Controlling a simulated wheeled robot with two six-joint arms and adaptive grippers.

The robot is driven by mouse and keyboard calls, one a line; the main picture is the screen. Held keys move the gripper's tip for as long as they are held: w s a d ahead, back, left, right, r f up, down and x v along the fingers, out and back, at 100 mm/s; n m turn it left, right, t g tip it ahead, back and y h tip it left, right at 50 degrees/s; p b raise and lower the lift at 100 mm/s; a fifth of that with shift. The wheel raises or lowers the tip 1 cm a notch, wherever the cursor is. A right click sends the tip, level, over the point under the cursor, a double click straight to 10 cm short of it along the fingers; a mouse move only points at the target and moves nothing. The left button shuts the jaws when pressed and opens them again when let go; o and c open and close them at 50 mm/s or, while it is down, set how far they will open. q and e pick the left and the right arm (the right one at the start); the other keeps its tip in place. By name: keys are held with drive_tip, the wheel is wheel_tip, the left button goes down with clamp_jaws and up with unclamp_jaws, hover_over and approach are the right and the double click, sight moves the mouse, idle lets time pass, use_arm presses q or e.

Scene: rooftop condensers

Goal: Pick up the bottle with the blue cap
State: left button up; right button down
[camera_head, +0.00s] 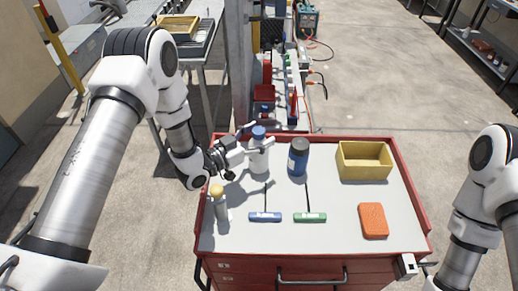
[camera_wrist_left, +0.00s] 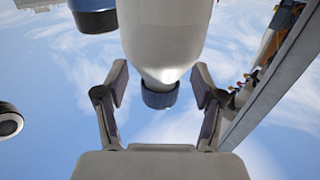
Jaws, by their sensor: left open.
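The white bottle with the blue cap (camera_head: 259,161) stands upright on the grey top of the red cart, near its back left. My left gripper (camera_head: 257,141) is at the bottle's upper part, one finger to each side. In the left wrist view the white bottle (camera_wrist_left: 163,35) appears upside down, its blue cap between the fingers of my left gripper (camera_wrist_left: 160,82). The fingers are open, with a gap visible on both sides.
A dark blue bottle (camera_head: 298,158) stands just right of the white one. A yellow-capped bottle (camera_head: 220,204) stands at the front left. A yellow bin (camera_head: 364,161), an orange sponge (camera_head: 373,220), a blue brush (camera_head: 265,217) and a green brush (camera_head: 310,217) share the cart (camera_head: 340,233).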

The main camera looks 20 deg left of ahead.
use_arm(q)
clamp_jaws()
idle(0.3)
